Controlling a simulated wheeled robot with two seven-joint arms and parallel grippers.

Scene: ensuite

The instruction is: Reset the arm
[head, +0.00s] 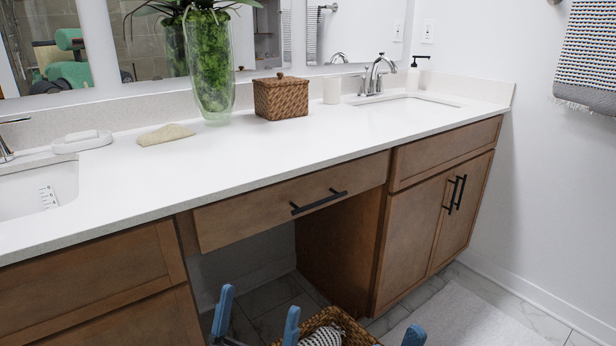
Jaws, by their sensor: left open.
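My left gripper (256,316) shows at the bottom of the head view. Its two blue fingers stand apart, with nothing visible between them. It is low, in front of the open knee space under the vanity. One blue fingertip (414,336) to the right, at the bottom edge, appears to be my right gripper's. The rest of that gripper is out of frame, so its opening cannot be told. A woven basket (343,318) with a striped cloth (322,337) in it sits low between the blue fingers, partly cut off by the frame.
The white countertop (290,150) holds a glass vase (210,80), a lidded wicker box (281,97) and a soap dish (82,141). A drawer (290,198) with a black handle is above the knee space. Closed cabinet doors (440,215) and a bath mat (460,318) are right.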

